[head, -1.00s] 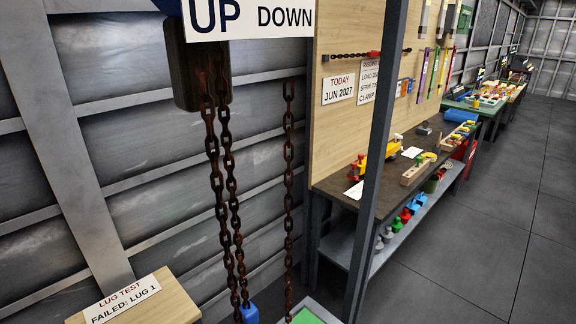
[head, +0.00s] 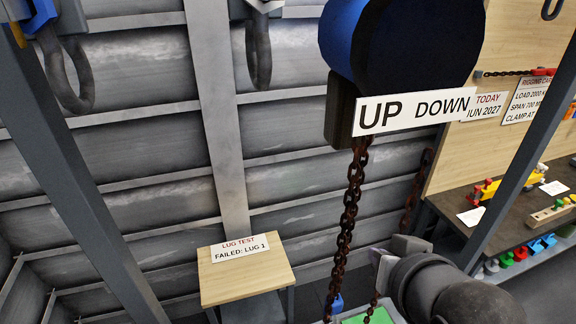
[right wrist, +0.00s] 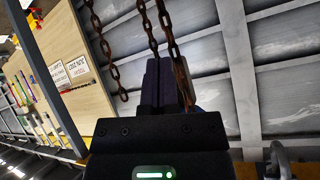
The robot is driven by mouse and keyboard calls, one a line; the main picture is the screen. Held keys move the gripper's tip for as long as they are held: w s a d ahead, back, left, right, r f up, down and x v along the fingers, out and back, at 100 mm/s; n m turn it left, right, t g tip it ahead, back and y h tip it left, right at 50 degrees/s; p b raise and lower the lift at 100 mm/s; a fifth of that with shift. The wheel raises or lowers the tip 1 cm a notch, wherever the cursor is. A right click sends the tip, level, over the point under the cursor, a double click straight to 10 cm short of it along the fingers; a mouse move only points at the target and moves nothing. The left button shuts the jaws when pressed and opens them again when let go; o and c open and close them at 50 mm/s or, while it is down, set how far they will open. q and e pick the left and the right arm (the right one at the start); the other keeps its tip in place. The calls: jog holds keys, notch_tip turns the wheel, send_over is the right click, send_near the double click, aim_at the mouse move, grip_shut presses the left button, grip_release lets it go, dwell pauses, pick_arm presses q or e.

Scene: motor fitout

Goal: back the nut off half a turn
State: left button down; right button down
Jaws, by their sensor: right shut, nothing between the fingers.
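I cannot make out a nut in either view. My right gripper (head: 382,262) comes in from the lower right in the head view, beside the rusty chain (head: 351,205) of the hoist. In the right wrist view its dark fingers (right wrist: 159,68) are shut with nothing between them. Rusty chains (right wrist: 151,28) hang close around the fingertips there; I cannot tell whether they touch. The blue and black hoist body (head: 395,50) carries an "UP DOWN" sign (head: 400,112). My left gripper is not in view.
A small wooden stand (head: 240,279) bears a "LUG TEST FAILED: LUG 1" sign (head: 239,247). Dark steel posts (head: 70,180) frame the space. A workbench (head: 500,216) with tools and coloured parts stands right. Hooks (head: 258,50) hang at the upper left.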

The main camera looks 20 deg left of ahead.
jog(key=a+r+n+t+y, duration=0.1)
jog(key=a+r, duration=0.2)
jog(key=r, duration=0.4)
jog(key=a+r+n+t+y, duration=0.1)
jog(key=a+r+t+y, duration=0.15)
jog(key=r, duration=0.45)
jog(key=n+t+y, duration=0.2)
jog(key=n, duration=0.1)
send_near(269, 18)
jog(key=shift+g, duration=0.25)
jog(key=w+a, duration=0.4)
jog(key=a, duration=0.1)
jog(key=shift+w+f, duration=0.15)
jog(key=shift+f, duration=0.05)
jog(key=shift+w+d+r, duration=0.1)
jog(key=shift+r, duration=0.25)
jog(key=shift+w+d+f, duration=0.1)
jog(key=shift+d, duration=0.05)
jog(key=shift+w+d, duration=0.3)
jog(key=shift+d, duration=0.1)
jog(key=shift+w+d, duration=0.15)
jog(key=shift+d, duration=0.05)
jog(key=shift+d, duration=0.2)
